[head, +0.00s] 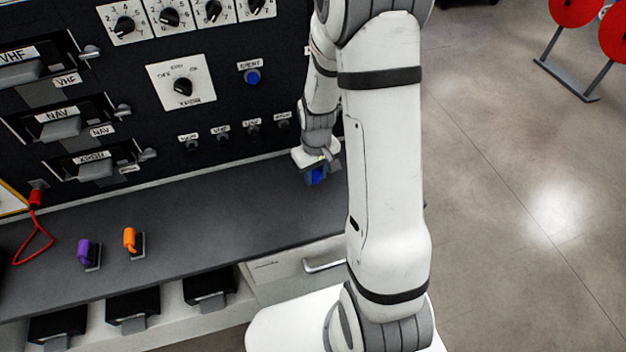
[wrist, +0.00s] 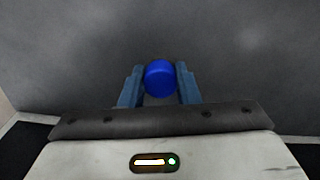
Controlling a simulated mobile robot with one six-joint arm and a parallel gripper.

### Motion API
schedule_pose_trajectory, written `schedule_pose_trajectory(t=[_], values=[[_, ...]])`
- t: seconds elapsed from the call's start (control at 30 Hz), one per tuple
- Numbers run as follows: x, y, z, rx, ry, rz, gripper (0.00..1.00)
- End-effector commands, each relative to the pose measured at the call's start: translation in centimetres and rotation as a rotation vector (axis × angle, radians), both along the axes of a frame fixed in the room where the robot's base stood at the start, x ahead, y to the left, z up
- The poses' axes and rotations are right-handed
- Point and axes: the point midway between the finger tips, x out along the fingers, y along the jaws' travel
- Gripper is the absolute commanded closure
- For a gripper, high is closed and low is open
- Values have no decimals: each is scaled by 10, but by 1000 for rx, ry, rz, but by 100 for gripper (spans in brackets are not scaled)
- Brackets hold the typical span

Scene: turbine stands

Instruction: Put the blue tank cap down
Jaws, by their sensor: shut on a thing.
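The blue tank cap (wrist: 160,79) sits between the two fingers of my gripper (wrist: 160,86) in the wrist view, and the fingers are shut on it. In the head view the blue cap (head: 317,175) shows just under my gripper (head: 318,172), near the right end of the dark grey bench top (head: 205,220). The bench surface fills the background behind the cap in the wrist view. I cannot tell whether the cap touches the bench or is held above it. My arm hides the bench's right end in the head view.
A purple piece (head: 84,251) and an orange piece (head: 130,240) stand on the bench at left. A red cable (head: 35,232) hangs at the far left. The black panel (head: 130,80) with knobs rises behind the bench. The bench middle is clear.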

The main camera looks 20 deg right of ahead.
Motion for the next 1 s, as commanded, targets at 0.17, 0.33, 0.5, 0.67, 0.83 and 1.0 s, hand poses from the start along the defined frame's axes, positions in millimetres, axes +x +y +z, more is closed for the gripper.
schedule_pose_trajectory(t=[0.17, 0.33, 0.5, 0.67, 0.83, 1.0], values=[[-1, 1, -26, 0, 5, 2, 100], [0, 1, -31, 0, 0, 2, 100], [0, 1, -31, 0, 0, 2, 100], [0, 1, -34, 0, 0, 3, 69], [0, 1, -34, 0, 1, 3, 55], [0, 2, -34, 0, 1, 3, 49]])
